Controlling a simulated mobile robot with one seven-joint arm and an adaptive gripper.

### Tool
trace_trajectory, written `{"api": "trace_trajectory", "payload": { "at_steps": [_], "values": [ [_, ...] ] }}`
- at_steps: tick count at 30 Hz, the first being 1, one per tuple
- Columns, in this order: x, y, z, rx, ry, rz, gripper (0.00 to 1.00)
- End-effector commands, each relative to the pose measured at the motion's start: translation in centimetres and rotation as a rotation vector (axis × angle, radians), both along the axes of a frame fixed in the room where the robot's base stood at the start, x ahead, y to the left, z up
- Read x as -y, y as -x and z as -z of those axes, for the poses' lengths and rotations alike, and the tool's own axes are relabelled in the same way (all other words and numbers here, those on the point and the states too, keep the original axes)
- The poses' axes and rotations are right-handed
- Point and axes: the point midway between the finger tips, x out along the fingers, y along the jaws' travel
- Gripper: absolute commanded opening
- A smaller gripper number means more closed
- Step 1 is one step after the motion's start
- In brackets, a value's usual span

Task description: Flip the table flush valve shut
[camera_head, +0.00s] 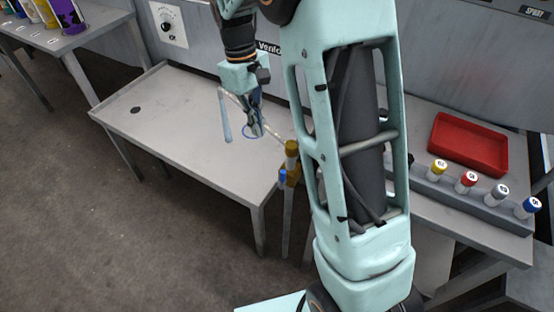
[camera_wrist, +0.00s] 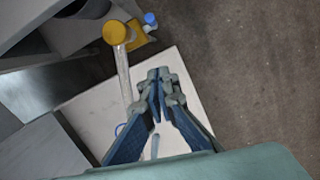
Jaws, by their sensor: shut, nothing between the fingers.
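The flush valve is a yellow body (camera_head: 291,175) on a grey standpipe at the table's front right corner, with a small blue handle end (camera_head: 283,177) at its left side. In the wrist view the valve body (camera_wrist: 138,38) and blue handle end (camera_wrist: 150,19) show at the upper left. The handle is small, so I cannot tell its exact angle. My gripper (camera_head: 257,133) is shut and empty over the grey table (camera_head: 185,108), to the left of the valve and apart from it. In the wrist view my gripper (camera_wrist: 157,76) points toward the table's edge, below the valve.
A pale spout pipe (camera_head: 268,130) runs from the yellow cap (camera_head: 291,148) past my gripper to a hanging tube (camera_head: 225,115). A blue ring (camera_head: 246,136) marks the table. At right stand a red tray (camera_head: 469,143) and a rack (camera_head: 465,201) of capped cylinders.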

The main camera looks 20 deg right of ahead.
Motion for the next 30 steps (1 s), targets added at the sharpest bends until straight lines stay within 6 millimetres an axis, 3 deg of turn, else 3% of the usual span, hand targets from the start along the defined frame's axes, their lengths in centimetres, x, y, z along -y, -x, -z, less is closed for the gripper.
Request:
{"api": "trace_trajectory", "payload": {
  "at_steps": [5,10,23,30],
  "values": [
    [0.0,0.0,0.1,0.0,0.0,0.002,0.0],
    [0.1,0.3,1.5,-0.001,0.0,0.002,0.0],
    [1.0,1.7,10.2,-0.002,0.001,0.003,0.0],
    [2.7,4.2,10.1,0.003,0.0,0.004,0.0]
  ]
}}
